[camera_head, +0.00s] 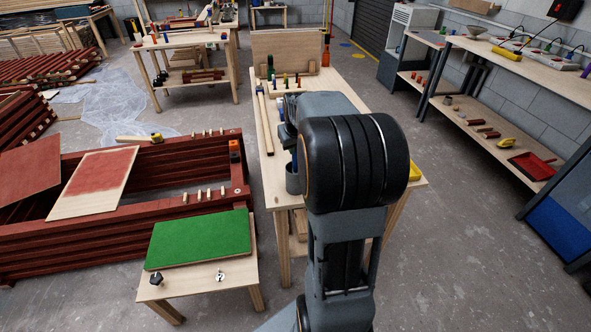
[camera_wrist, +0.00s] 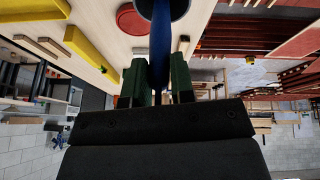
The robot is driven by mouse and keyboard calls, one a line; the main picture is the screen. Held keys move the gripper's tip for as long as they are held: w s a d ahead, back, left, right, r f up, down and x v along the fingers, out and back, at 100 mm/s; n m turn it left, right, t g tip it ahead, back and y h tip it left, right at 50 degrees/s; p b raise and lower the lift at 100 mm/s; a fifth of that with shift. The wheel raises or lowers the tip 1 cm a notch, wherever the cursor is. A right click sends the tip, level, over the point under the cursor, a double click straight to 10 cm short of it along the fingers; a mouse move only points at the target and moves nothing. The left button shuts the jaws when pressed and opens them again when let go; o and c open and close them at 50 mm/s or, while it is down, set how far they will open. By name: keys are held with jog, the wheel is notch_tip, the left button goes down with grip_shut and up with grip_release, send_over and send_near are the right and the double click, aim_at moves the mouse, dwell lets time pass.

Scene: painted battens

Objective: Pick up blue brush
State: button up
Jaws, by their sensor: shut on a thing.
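My gripper (camera_wrist: 157,78) shows in the wrist view, its two green-padded fingers closed on the long, thin blue brush (camera_wrist: 160,42) between them. The brush extends from the fingers to a grey pot (camera_wrist: 176,8) at the top edge of that view. Whether its far end is inside the pot or just clear of it I cannot tell. In the camera_head view the grey pot (camera_head: 292,180) stands on the workbench, just left of my arm. My arm hides the gripper there.
The workbench (camera_head: 268,185) carries long battens, several small bottles and an upright board at its far end. A low table with a green board (camera_head: 200,238) stands left.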

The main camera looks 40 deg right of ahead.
grip_shut()
jog(key=shift+r, duration=0.2)
